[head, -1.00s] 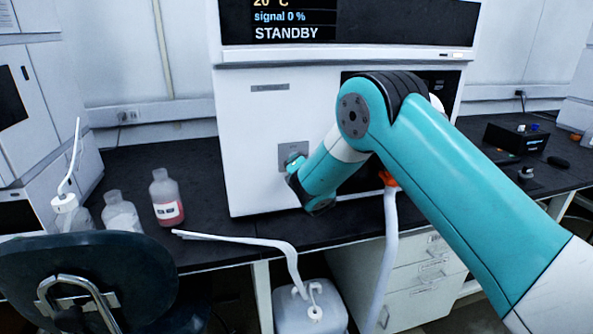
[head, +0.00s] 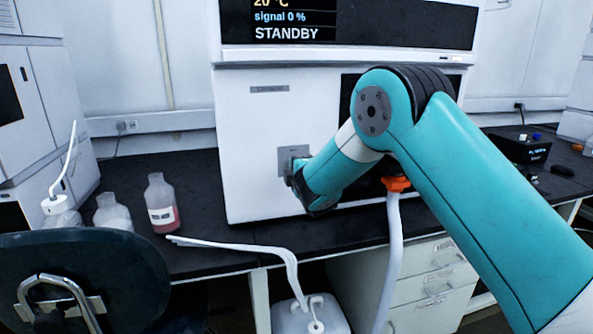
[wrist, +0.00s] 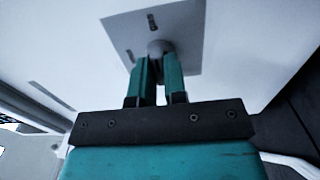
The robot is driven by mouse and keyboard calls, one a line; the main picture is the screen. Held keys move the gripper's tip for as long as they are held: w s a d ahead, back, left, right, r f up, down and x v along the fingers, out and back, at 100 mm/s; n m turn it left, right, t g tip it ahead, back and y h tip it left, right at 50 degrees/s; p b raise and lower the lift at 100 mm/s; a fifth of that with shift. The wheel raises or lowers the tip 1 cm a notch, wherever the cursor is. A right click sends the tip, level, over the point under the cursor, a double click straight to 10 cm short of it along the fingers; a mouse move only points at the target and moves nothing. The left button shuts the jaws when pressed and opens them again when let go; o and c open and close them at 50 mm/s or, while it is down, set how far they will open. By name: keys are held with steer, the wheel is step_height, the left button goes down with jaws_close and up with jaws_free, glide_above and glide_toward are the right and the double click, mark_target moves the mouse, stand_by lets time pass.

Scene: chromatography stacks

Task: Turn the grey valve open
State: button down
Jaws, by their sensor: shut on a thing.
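The grey valve (wrist: 158,47) is a small round knob on a grey square plate (wrist: 193,22) on the front of the white instrument. In the wrist view my gripper (wrist: 159,62) has its two teal fingers shut on the knob, one on each side. Dark marks show on the plate near the knob. In the head view the plate (head: 288,152) shows just left of my gripper (head: 291,172), and the knob itself is hidden behind the gripper.
The white instrument (head: 245,130) shows STANDBY and signal 0 % on its screen (head: 345,22). A bottle with pink liquid (head: 162,205) and a clear bottle (head: 113,212) stand on the dark bench at left. A chair (head: 85,280) is in front. A white tube (head: 393,260) hangs below my arm.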

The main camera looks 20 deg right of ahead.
stand_by(0.4)
steer(key=c, duration=1.2)
jaws_free()
steer(key=shift+o, duration=0.2)
steer(key=shift+s, duration=0.1)
steer(key=s+b, duration=0.7)
steer(key=s, duration=1)
steer(key=shift+s, duration=0.15)
